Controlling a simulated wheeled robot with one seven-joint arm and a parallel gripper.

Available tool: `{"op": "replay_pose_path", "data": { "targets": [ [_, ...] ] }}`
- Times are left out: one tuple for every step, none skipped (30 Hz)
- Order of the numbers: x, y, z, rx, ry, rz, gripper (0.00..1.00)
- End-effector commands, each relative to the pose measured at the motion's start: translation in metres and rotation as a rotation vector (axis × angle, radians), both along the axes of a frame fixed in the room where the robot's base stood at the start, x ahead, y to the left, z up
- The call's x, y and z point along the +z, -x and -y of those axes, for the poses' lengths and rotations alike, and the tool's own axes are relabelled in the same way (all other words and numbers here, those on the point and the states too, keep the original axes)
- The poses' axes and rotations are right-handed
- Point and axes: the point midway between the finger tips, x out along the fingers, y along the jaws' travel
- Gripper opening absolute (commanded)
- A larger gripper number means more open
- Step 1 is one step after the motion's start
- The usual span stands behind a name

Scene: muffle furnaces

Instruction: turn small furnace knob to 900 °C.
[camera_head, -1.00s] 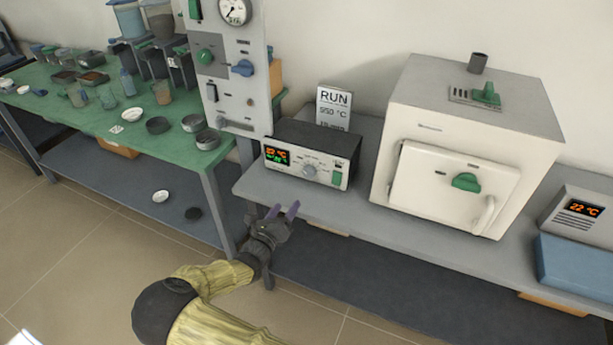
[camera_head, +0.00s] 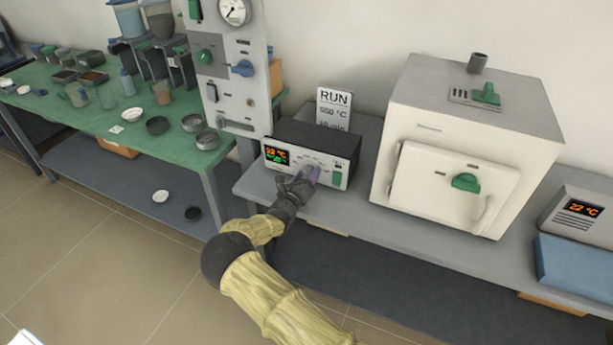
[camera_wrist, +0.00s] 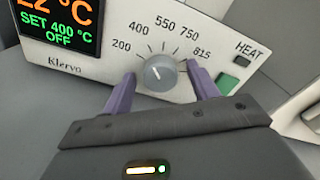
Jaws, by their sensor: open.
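The controller box (camera_head: 340,150) with a pale front panel stands on the grey bench. Its grey round knob (camera_wrist: 159,71) shows in the wrist view, ringed by tick marks labelled 200, 400, 550, 750 and apparently 815. I see no 900 label. The display (camera_wrist: 62,22) reads 22 °C, SET 400 °C, OFF. My gripper (camera_head: 298,176) is at the panel, its purple fingers open on either side of the knob, with gaps visible in the wrist view (camera_wrist: 160,74). I cannot tell where the knob's pointer aims. In the head view my gripper hides the knob.
A green switch (camera_wrist: 228,84) sits right of the knob. A white furnace (camera_head: 440,135) stands to the right, and a sign (camera_head: 333,105) reading RUN 550 °C stands behind the box. A grey gauge panel (camera_head: 225,70) rises at left. Free bench (camera_head: 257,185) lies before the box.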

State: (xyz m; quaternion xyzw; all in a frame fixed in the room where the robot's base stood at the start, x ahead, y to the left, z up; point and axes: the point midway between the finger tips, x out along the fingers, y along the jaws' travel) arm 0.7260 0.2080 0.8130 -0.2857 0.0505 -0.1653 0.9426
Motion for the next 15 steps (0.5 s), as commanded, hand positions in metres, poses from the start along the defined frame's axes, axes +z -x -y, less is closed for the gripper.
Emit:
{"op": "replay_pose_path", "data": {
  "targets": [
    [-0.0001,-0.0015,0.0008,0.000,0.000,0.000,0.59],
    [0.0000,-0.0018,0.0008,0.000,0.000,0.000,0.59],
    [0.0000,-0.0020,0.0007,0.000,0.000,0.000,0.59],
    [0.0001,-0.0020,0.0007,0.000,0.000,0.000,0.59],
    [0.0001,-0.0019,0.0006,0.000,0.000,0.000,0.59],
    [0.0002,-0.0018,0.0005,0.000,0.000,0.000,0.59],
    [0.0002,-0.0017,0.0006,0.000,0.000,0.000,0.59],
    [0.0002,-0.0017,0.0005,0.000,0.000,0.000,0.59],
    [0.0002,-0.0016,0.0006,0.000,0.000,0.000,0.53],
    [0.0002,-0.0016,0.0006,0.001,0.000,0.001,0.47],
    [0.0003,-0.0016,0.0005,0.001,0.000,0.001,0.42],
    [0.0003,-0.0015,0.0005,0.001,0.000,0.001,0.34],
    [0.0003,-0.0015,0.0005,0.001,0.000,0.001,0.28],
    [0.0003,-0.0015,0.0005,0.001,0.000,0.001,0.22],
    [0.0003,-0.0016,0.0003,0.001,0.000,0.001,0.14]
  ]
}}
